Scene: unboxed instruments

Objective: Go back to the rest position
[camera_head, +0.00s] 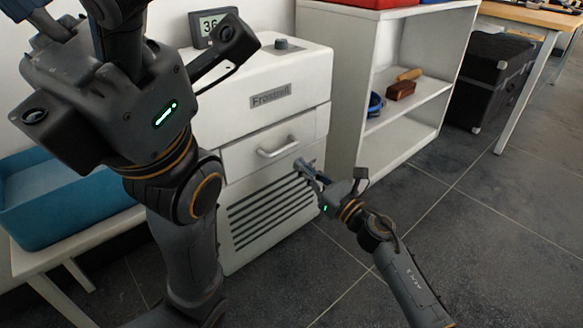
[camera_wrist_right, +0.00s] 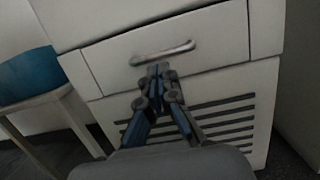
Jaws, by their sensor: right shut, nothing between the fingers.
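My right gripper (camera_head: 303,165) is shut and empty in the head view, low in front of the white cabinet marked "Frostnell" (camera_head: 316,75). Its fingertips also show closed together in the right wrist view (camera_wrist_right: 158,69), just below the drawer handle (camera_wrist_right: 162,53). In the head view the handle (camera_head: 278,147) is up and left of the fingertips; whether they touch the drawer front I cannot tell. The drawer (camera_head: 240,160) looks shut. My left arm stands large at the left of the head view, its gripper (camera_head: 118,14) raised and cut off by the top edge, so its fingertips are hidden.
A blue bin (camera_head: 60,205) sits on a white bench at left. A display (camera_head: 212,24) stands on the cabinet. A white shelf (camera_head: 345,60) holds a brown brush-like item (camera_head: 402,89) and a blue round item (camera_head: 375,103). A black case (camera_head: 490,85) is behind. The floor at right is clear.

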